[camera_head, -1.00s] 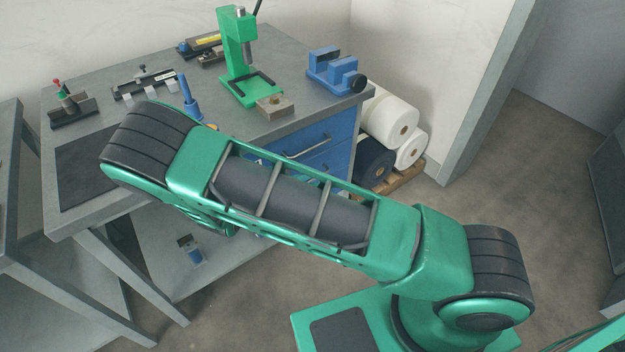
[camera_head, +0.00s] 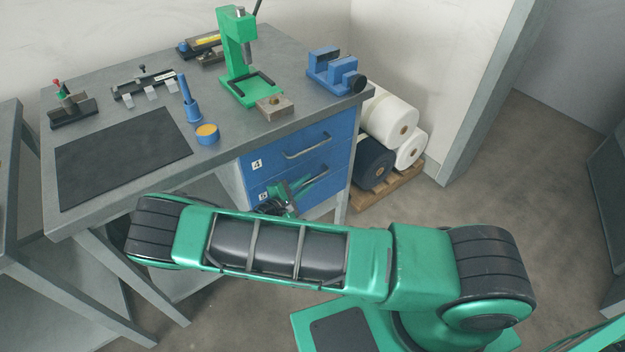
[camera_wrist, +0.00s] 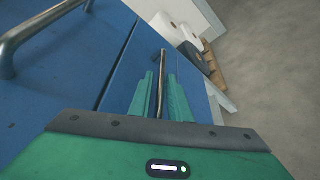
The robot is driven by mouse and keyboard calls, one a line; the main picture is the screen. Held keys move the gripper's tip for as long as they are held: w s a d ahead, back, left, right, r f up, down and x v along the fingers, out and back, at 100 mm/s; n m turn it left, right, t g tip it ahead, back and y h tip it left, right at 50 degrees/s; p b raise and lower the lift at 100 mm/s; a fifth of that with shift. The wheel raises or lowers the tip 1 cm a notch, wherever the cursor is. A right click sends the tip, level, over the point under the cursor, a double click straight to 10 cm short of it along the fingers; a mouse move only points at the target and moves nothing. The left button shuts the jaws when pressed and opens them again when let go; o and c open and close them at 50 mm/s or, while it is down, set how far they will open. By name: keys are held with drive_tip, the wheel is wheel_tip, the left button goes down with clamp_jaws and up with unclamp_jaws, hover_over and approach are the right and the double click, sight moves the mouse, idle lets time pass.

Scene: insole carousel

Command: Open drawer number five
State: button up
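Drawer number five (camera_head: 322,194) is the lower blue drawer under the workbench. It looks closed, and its "5" label (camera_head: 263,196) is partly visible beside my gripper. Its metal bar handle (camera_wrist: 161,72) shows in the wrist view. My gripper (camera_head: 312,182) is at the front of this drawer. In the wrist view, its two green fingers (camera_wrist: 162,88) stand on either side of the handle, with narrow gaps visible. The fingers look open around the bar. In the head view, the gripper hides most of this handle.
Drawer four (camera_head: 280,155) is above, closed, with its own handle (camera_head: 306,147). The benchtop (camera_head: 225,155) holds a green press (camera_head: 238,60), a blue vise (camera_head: 335,72) and a black mat (camera_head: 120,155). Floor in front of the rolls is clear.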

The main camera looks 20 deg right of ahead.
drive_tip(key=shift+x, duration=1.45)
